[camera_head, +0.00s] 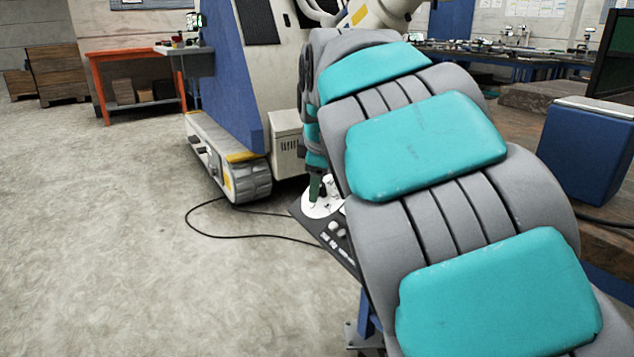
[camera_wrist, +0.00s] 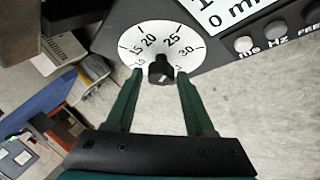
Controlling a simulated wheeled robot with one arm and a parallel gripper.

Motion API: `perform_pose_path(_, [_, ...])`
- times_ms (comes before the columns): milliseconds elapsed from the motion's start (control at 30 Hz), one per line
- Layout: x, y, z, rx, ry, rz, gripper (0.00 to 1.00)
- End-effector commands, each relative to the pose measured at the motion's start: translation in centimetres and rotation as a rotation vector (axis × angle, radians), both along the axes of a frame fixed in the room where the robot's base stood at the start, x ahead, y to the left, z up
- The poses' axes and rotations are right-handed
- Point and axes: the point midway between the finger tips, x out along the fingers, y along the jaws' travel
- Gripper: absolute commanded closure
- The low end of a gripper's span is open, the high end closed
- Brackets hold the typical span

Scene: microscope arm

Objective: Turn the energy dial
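The energy dial (camera_wrist: 160,70) is a black knob in the middle of a round white scale (camera_wrist: 185,40), which shows numbers including 20, 25 and 30 in the wrist view. My gripper (camera_wrist: 158,80) has two green fingers spread apart, one on each side of the knob. The fingertips lie over the lower part of the white scale, with gaps visible between them and the knob. In the head view the white scale (camera_head: 318,204) shows beyond my arm, with a green finger (camera_head: 315,187) in front of it. My arm hides much of the panel there.
The dark control panel (camera_head: 336,240) carries several small knobs, and a cable runs from it across the floor. A large white and blue machine (camera_head: 235,90) on tracks stands behind. A blue box (camera_head: 590,150) sits on a bench at the right. The floor at left is clear.

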Motion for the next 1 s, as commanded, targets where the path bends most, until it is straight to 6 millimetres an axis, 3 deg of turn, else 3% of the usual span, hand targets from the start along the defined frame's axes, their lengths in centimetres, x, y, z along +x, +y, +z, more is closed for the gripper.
perform_pose_path(133, [0.0,0.0,0.0,0.000,0.000,0.000,0.30])
perform_pose_path(533, [-0.3,0.0,0.7,0.001,0.000,0.002,0.30])
perform_pose_path(1000, [-3.5,-0.7,6.5,0.000,-0.002,0.002,0.30])
